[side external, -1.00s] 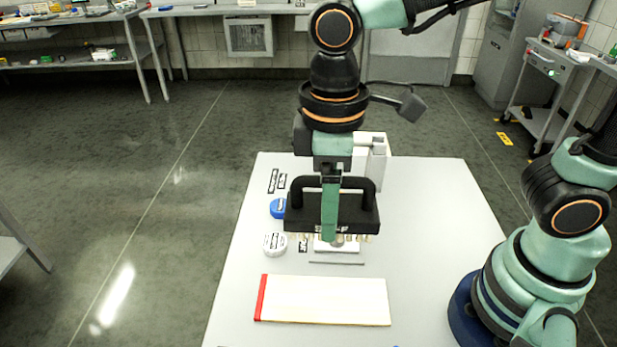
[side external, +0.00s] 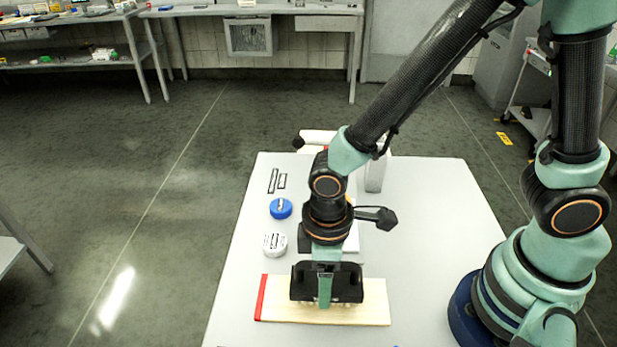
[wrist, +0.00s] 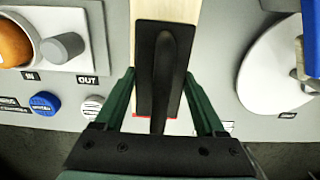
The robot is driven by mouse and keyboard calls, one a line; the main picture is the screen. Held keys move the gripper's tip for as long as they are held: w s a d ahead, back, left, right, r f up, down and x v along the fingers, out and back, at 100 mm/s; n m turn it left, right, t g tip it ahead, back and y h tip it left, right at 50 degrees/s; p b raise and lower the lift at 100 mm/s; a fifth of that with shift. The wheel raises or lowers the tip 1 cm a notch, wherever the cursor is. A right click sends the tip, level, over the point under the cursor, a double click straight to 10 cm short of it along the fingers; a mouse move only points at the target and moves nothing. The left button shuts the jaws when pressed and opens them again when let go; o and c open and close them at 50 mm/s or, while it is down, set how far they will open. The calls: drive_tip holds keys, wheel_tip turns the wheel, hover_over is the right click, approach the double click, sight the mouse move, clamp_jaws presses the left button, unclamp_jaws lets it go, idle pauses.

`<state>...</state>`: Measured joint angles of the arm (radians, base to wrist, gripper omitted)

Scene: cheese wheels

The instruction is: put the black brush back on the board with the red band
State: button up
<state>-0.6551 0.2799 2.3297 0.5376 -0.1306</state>
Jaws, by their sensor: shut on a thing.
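The black brush (side external: 346,283) is upright over the pale wooden board (side external: 374,300), which has a red band (side external: 261,297) at its left end in the side view. My gripper (side external: 325,298) is shut on the brush handle from above. The pale bristles are at the board's surface; I cannot tell whether they touch it. In the wrist view the brush (wrist: 146,72) lies between the green fingers of my gripper (wrist: 160,76), lengthwise over the board (wrist: 166,9). Part of the red band (wrist: 140,115) shows near the brush's lower end there.
A blue disc (side external: 281,208) and a white disc (side external: 275,245) lie on the grey table behind the board. A white block (side external: 375,175) stands farther back. In the wrist view a large white round plate (wrist: 262,80) is at the right. The table's left front is clear.

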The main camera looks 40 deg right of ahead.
drive_tip(key=shift+f, duration=0.65)
drive_tip(key=shift+f, duration=0.1)
drive_tip(key=o, duration=1.3)
wheel_tip(320, 180, up, 12)
drive_tip(key=shift+r, duration=0.1)
drive_tip(key=w+d+r+m+t, duration=0.1)
drive_tip(key=d+r+m+t, duration=0.1)
drive_tip(key=d, duration=0.4)
drive_tip(key=w+d+r+m+t, duration=0.1)
drive_tip(key=d+r+m, duration=0.3)
drive_tip(key=d, duration=0.2)
drive_tip(key=w+d+r+m+t, duration=0.2)
drive_tip(key=d+r+m, duration=0.1)
drive_tip(key=d, duration=0.3)
drive_tip(key=shift+w+d+r+t, duration=0.1)
drive_tip(key=shift+d+r+t, duration=0.25)
drive_tip(key=shift+r, duration=0.2)
